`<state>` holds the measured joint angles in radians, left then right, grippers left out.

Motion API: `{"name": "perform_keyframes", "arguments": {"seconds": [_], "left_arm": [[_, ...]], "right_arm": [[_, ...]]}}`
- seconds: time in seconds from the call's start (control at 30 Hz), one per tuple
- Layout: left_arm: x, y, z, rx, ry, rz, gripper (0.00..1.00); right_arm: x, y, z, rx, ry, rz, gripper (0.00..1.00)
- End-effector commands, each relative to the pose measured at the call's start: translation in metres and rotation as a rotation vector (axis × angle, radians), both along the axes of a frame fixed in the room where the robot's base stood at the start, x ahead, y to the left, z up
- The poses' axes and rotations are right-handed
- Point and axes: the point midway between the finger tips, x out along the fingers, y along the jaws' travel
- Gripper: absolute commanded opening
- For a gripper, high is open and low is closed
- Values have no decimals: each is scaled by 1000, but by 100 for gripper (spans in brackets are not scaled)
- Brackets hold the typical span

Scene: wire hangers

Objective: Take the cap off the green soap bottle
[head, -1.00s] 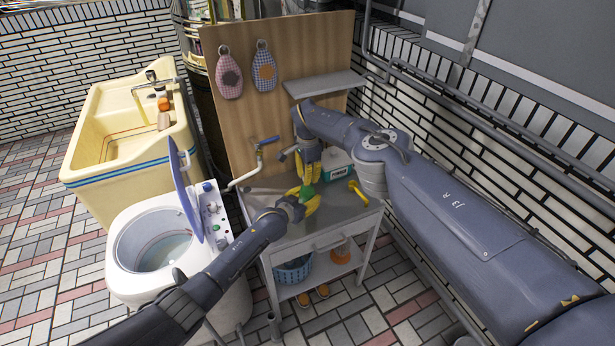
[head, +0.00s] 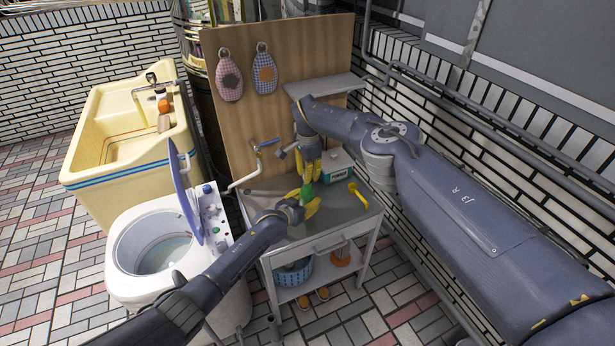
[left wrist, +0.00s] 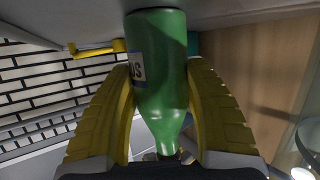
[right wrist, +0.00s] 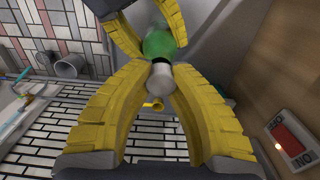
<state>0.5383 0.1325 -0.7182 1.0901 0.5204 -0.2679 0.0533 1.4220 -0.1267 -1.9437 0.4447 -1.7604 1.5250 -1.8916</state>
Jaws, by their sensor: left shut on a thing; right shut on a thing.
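The green soap bottle (head: 307,193) is in my left gripper (head: 309,203) above the grey table. The left wrist view shows the bottle body (left wrist: 160,75) between both yellow fingers, with part of a label and the narrowing neck. My right gripper (head: 311,172) is directly above the bottle. In the right wrist view its fingertips (right wrist: 158,78) are closed around the pale grey cap (right wrist: 160,76), with the green shoulder (right wrist: 159,43) just beyond. A dark band lies between cap and shoulder; I cannot tell whether the cap is loose.
A white and teal box (head: 336,163) and a yellow-handled thing (head: 357,193) lie on the table (head: 278,238). A tap (head: 262,146) and wooden board (head: 240,120) stand behind. A shelf (head: 325,85) overhangs the back.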

Motion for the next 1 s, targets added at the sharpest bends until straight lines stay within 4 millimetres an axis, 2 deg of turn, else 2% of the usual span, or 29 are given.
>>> {"name": "perform_keyframes", "arguments": {"seconds": [0.6, 1.0], "left_arm": [[-1, 1, -3, 3, 4, 0, 0], [-1, 1, -2, 3, 4, 0, 0]], "right_arm": [[-1, 1, 5, 0, 1, 1, 0], [-1, 1, 39, 0, 1, 1, 0]]}}
